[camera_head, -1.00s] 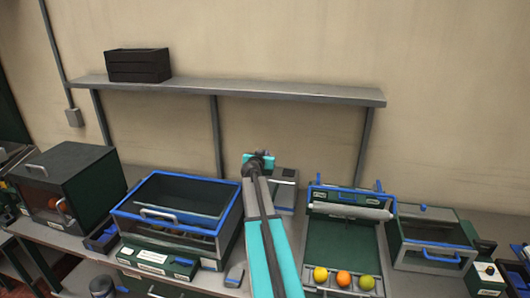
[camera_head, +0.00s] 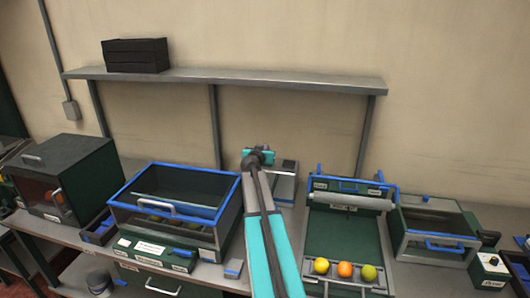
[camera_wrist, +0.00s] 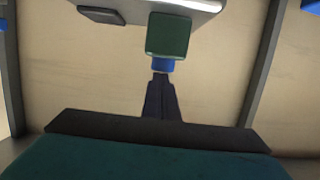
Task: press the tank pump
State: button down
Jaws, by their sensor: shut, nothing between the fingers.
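The blue-rimmed clear tank (camera_head: 120,203) stands on the bench left of my arm, with a grey handle on its front. A green panel (camera_head: 148,262) with white labels lies in front of it; I cannot tell which part is the pump. My gripper (camera_head: 259,157) is right of the tank, over the back of the bench. In the wrist view my gripper (camera_wrist: 160,76) is shut and empty. Its tips point at a small blue piece (camera_wrist: 163,65) under a green block (camera_wrist: 168,36); I cannot tell whether they touch.
A grey device with a dark screen (camera_head: 287,167) is right of my gripper. A green tray (camera_head: 338,240) holds oranges and other fruit at its front. A blue-edged box (camera_head: 435,225) and a small control box (camera_head: 489,271) stand right. A shelf (camera_head: 230,84) spans the wall.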

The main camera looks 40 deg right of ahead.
jog(key=shift+f+b, duration=0.7)
jog(key=shift+f, duration=0.05)
jog(key=shift+s+a, duration=0.1)
jog(key=s+a+r+b, duration=0.3)
jog(key=s+a+r, duration=0.2)
jog(key=a+r, duration=0.2)
jog(key=shift+a+b, duration=0.3)
jog(key=shift+a, duration=0.25)
dwell(0.3)
dwell(1.4)
